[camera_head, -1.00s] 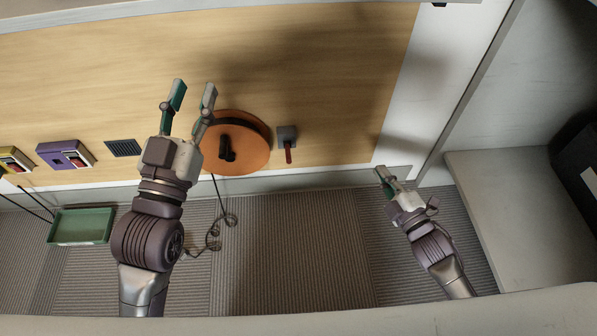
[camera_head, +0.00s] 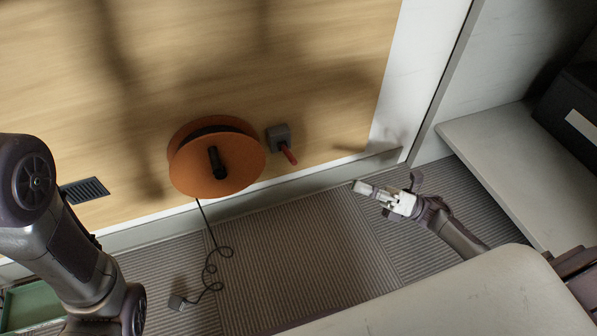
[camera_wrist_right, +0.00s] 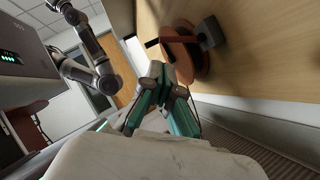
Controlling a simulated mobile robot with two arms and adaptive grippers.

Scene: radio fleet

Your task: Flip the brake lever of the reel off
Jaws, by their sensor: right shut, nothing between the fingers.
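The orange reel (camera_head: 232,178) with a black handle is mounted on the wooden panel. Beside it on the right is the brake lever (camera_head: 289,155), a red handle on a grey block (camera_head: 277,136), slanting down to the right. My right gripper (camera_head: 359,187) is shut and empty, apart from the lever, to its lower right. In the right wrist view the shut fingers (camera_wrist_right: 162,75) point toward the reel (camera_wrist_right: 187,62); the grey block (camera_wrist_right: 209,32) and the lever show beyond them. My left arm enters at the left; its gripper is out of frame.
A black cable hangs from the reel to a plug (camera_head: 178,302) on the ribbed floor. A vent (camera_head: 84,190) is on the panel at left, and a green tray (camera_head: 30,305) lies at lower left. A pale bench (camera_head: 505,165) stands at right. The space between lever and right gripper is clear.

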